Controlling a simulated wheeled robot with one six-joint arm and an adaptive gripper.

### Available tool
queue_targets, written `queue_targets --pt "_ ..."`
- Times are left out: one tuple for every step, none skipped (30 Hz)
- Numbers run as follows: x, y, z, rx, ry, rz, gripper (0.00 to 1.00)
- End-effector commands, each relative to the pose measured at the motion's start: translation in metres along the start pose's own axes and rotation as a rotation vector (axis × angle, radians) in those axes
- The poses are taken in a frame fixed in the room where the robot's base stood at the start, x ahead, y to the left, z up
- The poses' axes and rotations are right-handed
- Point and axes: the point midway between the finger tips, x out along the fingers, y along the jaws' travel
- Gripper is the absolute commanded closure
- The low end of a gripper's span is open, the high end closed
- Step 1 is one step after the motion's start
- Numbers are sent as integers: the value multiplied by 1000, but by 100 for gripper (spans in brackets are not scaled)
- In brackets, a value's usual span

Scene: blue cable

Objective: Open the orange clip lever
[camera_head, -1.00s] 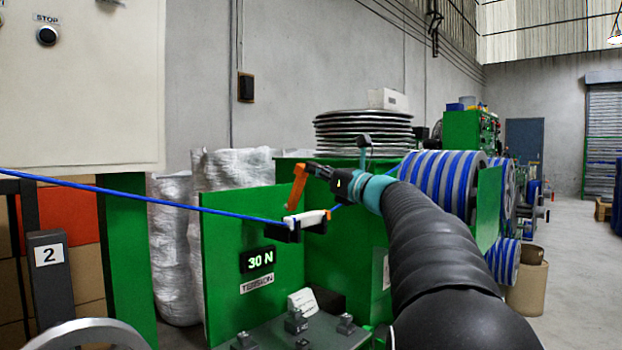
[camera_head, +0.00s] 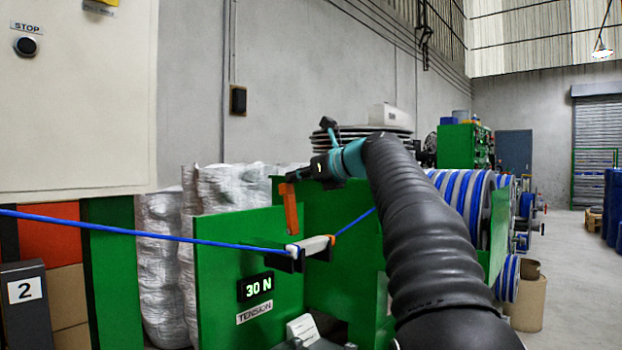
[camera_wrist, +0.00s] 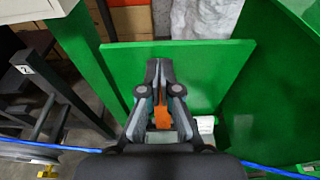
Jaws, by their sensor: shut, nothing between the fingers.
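The orange clip lever (camera_head: 290,208) stands nearly upright in the head view, its top leaning slightly left. It rises from the left end of the white clip (camera_head: 312,243), which sits on the blue cable (camera_head: 150,233) at a black holder. My gripper (camera_head: 292,177) is shut and empty, its tips at the lever's top; whether they touch it I cannot tell. In the wrist view my fingers (camera_wrist: 159,66) are together, and the orange lever (camera_wrist: 162,114) shows below and behind them, partly hidden.
A green panel (camera_head: 222,270) with a "30 N" tension display (camera_head: 255,287) stands below the clip. A grey post (camera_head: 25,305) marked 2 is at the left. Blue-and-white cable drums (camera_head: 465,200) stand at the right, behind my arm.

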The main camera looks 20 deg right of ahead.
Motion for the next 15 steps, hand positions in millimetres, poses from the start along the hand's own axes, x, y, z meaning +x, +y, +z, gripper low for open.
queue_targets --pt "3 1 1 -3 15 2 100" --pt "4 1 1 -2 24 2 100" --pt "6 2 2 -3 35 4 100" --pt "7 3 2 -2 43 5 100" --pt "8 3 2 -2 50 5 100" --pt "9 4 3 -2 57 5 100" --pt "10 4 3 -1 63 6 100" --pt "10 4 3 -1 68 7 100" --pt "11 5 3 -2 73 8 100" --pt "12 5 3 -1 76 9 100" --pt "12 5 3 -1 79 9 100" --pt "13 6 3 0 81 9 100" --pt "13 6 3 0 83 9 100" --pt "14 6 3 0 84 10 100" --pt "14 6 3 0 86 10 100"
